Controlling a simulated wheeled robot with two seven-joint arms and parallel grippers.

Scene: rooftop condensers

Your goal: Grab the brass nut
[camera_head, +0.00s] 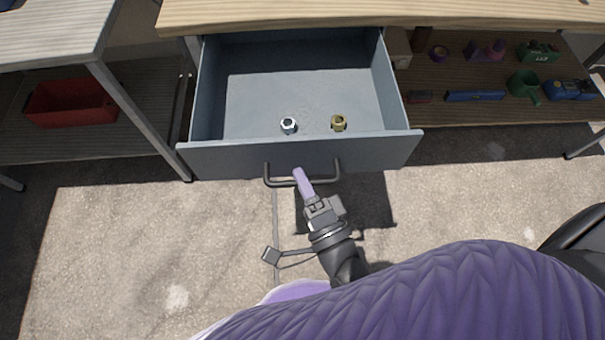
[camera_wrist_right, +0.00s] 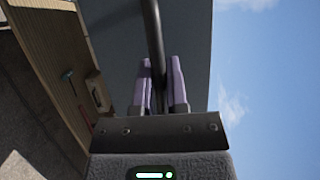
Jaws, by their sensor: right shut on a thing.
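The brass nut (camera_head: 338,122) lies on the floor of the open grey drawer (camera_head: 300,158), near its front wall and right of the middle. A silver nut (camera_head: 289,125) lies to its left. My right gripper (camera_head: 299,174) is at the drawer's dark bar handle (camera_head: 337,172), outside the drawer front. In the right wrist view, the purple fingers (camera_wrist_right: 161,85) are on both sides of the handle bar (camera_wrist_right: 153,35), shut on it. My left gripper is not in view.
A wooden worktop (camera_head: 380,15) lies above the drawer. A shelf (camera_head: 460,108) with tools and boxes is at the right. A red bin (camera_head: 70,103) sits on the lower shelf at the left. The drawer's inside is otherwise empty.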

